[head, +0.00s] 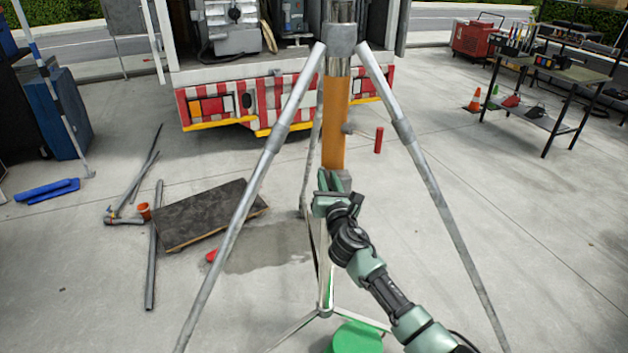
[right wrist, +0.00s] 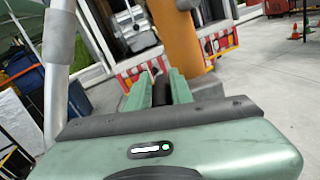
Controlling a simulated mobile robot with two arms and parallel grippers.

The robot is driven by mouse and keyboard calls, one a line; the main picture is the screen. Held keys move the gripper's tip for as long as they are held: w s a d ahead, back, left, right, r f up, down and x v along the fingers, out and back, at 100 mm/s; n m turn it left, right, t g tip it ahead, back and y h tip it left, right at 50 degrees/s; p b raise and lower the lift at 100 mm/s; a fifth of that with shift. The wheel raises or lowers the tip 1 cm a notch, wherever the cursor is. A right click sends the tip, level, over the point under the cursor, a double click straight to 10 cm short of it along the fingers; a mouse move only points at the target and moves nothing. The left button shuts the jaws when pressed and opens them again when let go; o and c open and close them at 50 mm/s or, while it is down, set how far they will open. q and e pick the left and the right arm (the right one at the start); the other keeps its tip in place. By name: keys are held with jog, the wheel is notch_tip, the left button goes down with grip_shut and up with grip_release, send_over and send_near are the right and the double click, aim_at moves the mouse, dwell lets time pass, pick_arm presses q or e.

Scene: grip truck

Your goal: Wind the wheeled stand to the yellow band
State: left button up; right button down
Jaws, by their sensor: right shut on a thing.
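The stand has a grey upper collar (head: 342,38), splayed grey legs (head: 432,180) and a central column. A yellow-orange band (head: 336,125) covers a long stretch of the column; it also shows in the right wrist view (right wrist: 176,35). My right gripper (head: 330,185) is at the column just below the band. It is shut on a dark round handle (right wrist: 161,90), seen between its green fingers in the right wrist view. The handle is mostly hidden in the head view. My left gripper is not in view.
A truck with a red-and-white striped rear (head: 270,100) stands behind. A dark board (head: 205,215) and grey pipes (head: 152,250) lie at left. A red cylinder (head: 379,140) shows right of the column. A tool table (head: 555,70) stands far right. A green round object (head: 355,338) is low in front.

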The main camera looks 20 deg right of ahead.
jog(key=s+d+f+b, duration=0.1)
jog(key=d+f+b, duration=0.1)
jog(key=d, duration=0.5)
jog(key=s+d+f+b, duration=0.1)
jog(key=d+f+b, duration=0.1)
jog(key=d+f, duration=0.2)
jog(key=d, duration=0.3)
jog(key=shift+s, duration=0.4)
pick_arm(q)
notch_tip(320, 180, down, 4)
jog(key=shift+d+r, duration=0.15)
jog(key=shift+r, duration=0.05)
pick_arm(e)
jog(key=c, duration=1)
grip_release()
jog(key=shift+s, duration=0.1)
